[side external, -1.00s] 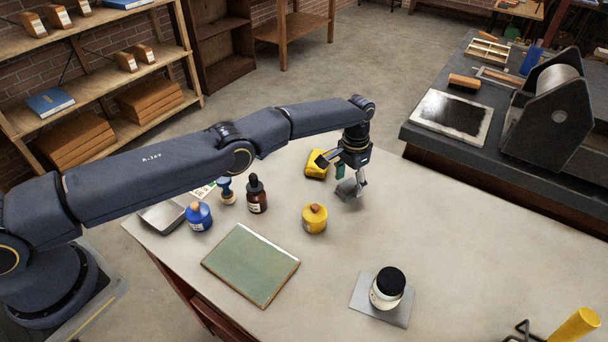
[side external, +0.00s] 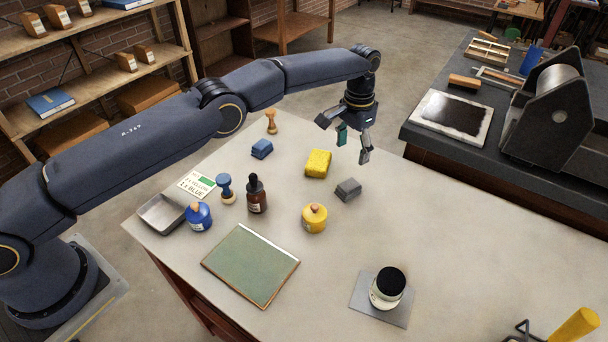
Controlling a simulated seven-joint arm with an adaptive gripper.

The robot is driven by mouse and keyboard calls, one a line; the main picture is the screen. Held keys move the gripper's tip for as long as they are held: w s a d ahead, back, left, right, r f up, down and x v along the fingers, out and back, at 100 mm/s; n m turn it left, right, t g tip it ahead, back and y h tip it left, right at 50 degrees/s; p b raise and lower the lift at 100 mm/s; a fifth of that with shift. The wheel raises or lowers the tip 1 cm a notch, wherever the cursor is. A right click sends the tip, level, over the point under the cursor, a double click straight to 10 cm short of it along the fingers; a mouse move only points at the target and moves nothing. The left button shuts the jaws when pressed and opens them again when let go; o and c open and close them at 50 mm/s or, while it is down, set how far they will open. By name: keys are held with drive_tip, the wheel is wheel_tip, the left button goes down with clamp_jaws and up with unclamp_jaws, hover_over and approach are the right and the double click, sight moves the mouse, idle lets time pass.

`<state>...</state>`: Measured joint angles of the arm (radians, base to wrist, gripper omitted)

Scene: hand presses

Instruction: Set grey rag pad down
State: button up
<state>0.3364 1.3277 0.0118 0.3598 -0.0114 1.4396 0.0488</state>
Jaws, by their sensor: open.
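The grey rag pad (side external: 348,189) lies on the pale tabletop, right of the yellow sponge and behind the yellow pot. My gripper (side external: 352,148) is above and behind the pad, with its fingers spread apart and nothing between them. There is a clear gap between the fingertips and the pad.
A yellow sponge (side external: 318,163) and yellow pot (side external: 314,218) are close to the pad. A brown dropper bottle (side external: 257,195), blue pot (side external: 198,216), blue pad (side external: 262,149) and green plate (side external: 251,264) are leftward.

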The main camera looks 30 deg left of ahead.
drive_tip(key=s+a+r+n+t, duration=0.1)
drive_tip(key=a+r, duration=0.2)
drive_tip(key=r, duration=0.5)
drive_tip(key=s+a+r, duration=0.1)
drive_tip(key=a+r, duration=0.2)
drive_tip(key=r, duration=0.4)
drive_tip(key=s+a+r+n+t, duration=0.1)
drive_tip(key=s+a+r+t, duration=0.1)
drive_tip(key=s+a+r, duration=0.7)
drive_tip(key=s+a+r+n+t, duration=0.1)
drive_tip(key=s+a+r, duration=0.1)
drive_tip(key=s, duration=0.6)
drive_tip(key=s+a+r, duration=0.1)
drive_tip(key=s, duration=0.7)
drive_tip(key=s+a+f+n+t, duration=0.1)
drive_tip(key=s+a+f, duration=0.1)
drive_tip(key=s+f, duration=0.4)
drive_tip(key=s, duration=0.5)
drive_tip(key=shift+s+a, duration=0.2)
drive_tip(key=shift+s, duration=0.15)
